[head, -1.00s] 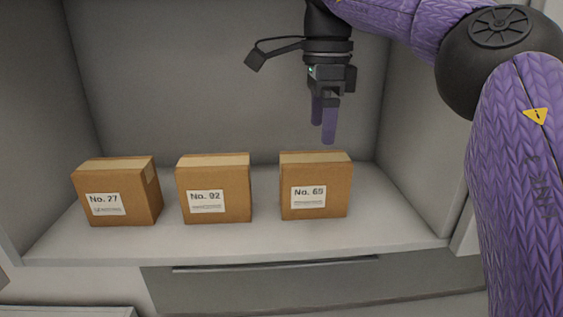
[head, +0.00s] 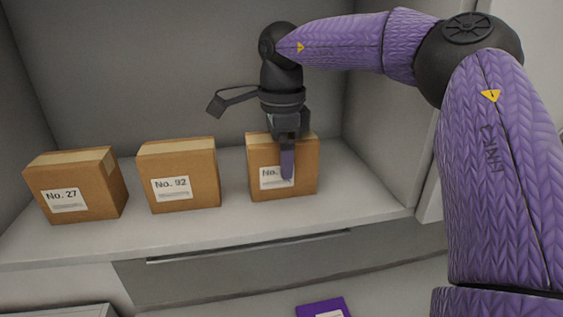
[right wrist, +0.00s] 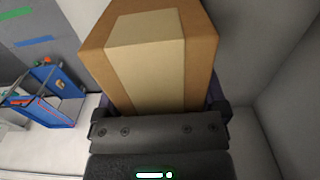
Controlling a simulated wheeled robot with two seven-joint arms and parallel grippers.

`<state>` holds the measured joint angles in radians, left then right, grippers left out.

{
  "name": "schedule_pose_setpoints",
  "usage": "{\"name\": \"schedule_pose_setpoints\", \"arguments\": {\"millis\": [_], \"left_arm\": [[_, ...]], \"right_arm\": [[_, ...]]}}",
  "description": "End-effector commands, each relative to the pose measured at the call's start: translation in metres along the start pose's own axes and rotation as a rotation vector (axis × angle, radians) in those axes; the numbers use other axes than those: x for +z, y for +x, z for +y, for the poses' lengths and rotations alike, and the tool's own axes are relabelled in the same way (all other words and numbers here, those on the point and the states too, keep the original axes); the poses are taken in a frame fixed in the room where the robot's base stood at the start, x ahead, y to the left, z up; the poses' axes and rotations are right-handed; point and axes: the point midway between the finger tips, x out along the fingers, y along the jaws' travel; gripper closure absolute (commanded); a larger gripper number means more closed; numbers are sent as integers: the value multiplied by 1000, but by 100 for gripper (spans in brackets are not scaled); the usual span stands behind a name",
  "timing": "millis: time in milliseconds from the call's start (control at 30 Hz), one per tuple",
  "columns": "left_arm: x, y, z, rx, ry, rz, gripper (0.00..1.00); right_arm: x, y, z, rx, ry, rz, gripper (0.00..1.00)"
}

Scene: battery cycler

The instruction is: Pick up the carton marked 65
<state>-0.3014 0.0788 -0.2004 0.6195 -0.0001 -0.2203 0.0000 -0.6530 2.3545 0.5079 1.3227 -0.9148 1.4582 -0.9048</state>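The rightmost brown carton (head: 306,178) stands upright on the shelf. Its label starts with "No.", but a finger covers the digits; a second ago they looked like 65 or 69. My left gripper is not in view.
A carton marked No. 92 (head: 190,190) and one marked No. 27 (head: 95,190) stand to the left on the shelf (head: 235,222), with gaps between. Cabinet walls enclose the back and right. A purple object (head: 323,307) lies below the shelf. A blue object (right wrist: 62,92) shows in the wrist view.

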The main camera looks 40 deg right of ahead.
Motion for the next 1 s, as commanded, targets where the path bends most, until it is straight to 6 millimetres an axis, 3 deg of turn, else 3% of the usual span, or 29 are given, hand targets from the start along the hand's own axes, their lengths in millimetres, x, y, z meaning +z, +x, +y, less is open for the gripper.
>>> {"name": "schedule_pose_setpoints", "arguments": {"millis": [33,333,567,700,1000], "left_arm": [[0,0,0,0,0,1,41],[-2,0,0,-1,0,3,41],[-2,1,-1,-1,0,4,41],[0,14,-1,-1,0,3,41],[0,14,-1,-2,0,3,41]], "right_arm": [[0,0,0,0,0,0,21],[0,0,0,0,0,0,84],[0,0,0,-1,0,0,84],[1,-4,4,-3,-2,-2,84],[1,-69,4,-3,0,0,84]]}}
